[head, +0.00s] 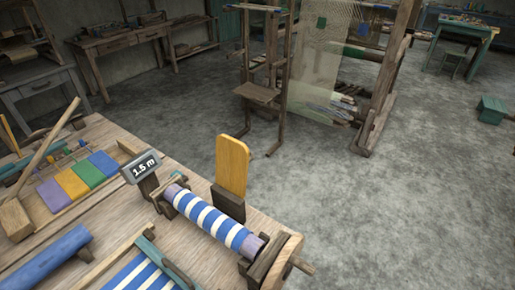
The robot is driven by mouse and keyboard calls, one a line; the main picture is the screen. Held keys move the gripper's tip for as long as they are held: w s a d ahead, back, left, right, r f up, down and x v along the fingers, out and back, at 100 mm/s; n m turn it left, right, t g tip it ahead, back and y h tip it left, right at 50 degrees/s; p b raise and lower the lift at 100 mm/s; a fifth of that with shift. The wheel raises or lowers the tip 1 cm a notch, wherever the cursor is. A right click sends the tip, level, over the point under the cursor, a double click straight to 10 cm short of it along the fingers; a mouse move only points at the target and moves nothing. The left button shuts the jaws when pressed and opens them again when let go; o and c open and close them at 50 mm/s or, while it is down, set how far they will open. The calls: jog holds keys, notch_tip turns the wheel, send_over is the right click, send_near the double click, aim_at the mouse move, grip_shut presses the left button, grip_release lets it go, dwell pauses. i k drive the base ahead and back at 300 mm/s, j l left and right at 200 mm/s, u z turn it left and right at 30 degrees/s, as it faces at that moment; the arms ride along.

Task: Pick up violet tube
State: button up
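A violet tube (254,245) lies across the wooden workbench, on a wooden stand. Blue and white striped cloth (211,218) is wound around most of it, so only its violet ends show, one at the lower right and one at the upper left. A dark wooden end block with a peg (274,262) is at its lower right end. My gripper is not in view, so I cannot see where it is or whether it is open.
A yellow upright board (232,165) stands close behind the tube. A sign reading 1.5 m (140,167) is at its left end. A blue roll (42,262), striped cloth (140,275), coloured squares (78,182) and a mallet (15,219) crowd the bench. Grey floor to the right is mostly clear.

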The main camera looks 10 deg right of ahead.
aim_at(240, 239)
jog(key=i+l+z, duration=0.15)
jog(key=i+z, duration=0.6)
jog(key=z, duration=0.15)
jog(key=i+z, duration=0.65)
jog(key=i, duration=1.45)
jog(key=i+u, duration=0.1)
jog(key=i, duration=0.65)
jog(key=i+l+u, duration=0.1)
jog(key=i, duration=0.6)
jog(key=l+u, duration=0.1)
jog(key=u, duration=4.2)
jog(key=k+l, duration=0.05)
